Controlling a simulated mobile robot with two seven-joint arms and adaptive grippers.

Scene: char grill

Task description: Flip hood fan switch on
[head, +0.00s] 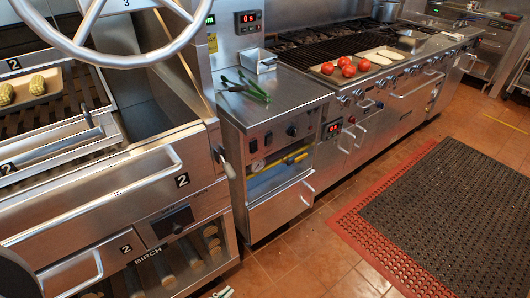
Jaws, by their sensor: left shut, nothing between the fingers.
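No switch labelled for the hood fan can be made out, and the hood itself is out of view. A small dark switch-like fitting with a green spot (210,20) is on the upright panel at the top, above a yellow label. A black control panel with a red display (248,21) is on the steel wall to its right. My left gripper (221,292) shows only as pale fingertips at the bottom edge, low over the floor and far below these panels. It is shut and empty. My right gripper is not in view.
A large steel handwheel (120,58) crosses the top left, before the grill unit marked 2 (110,205). The long char grill (310,52) bears tomatoes. A red-edged black mat (450,215) lies right.

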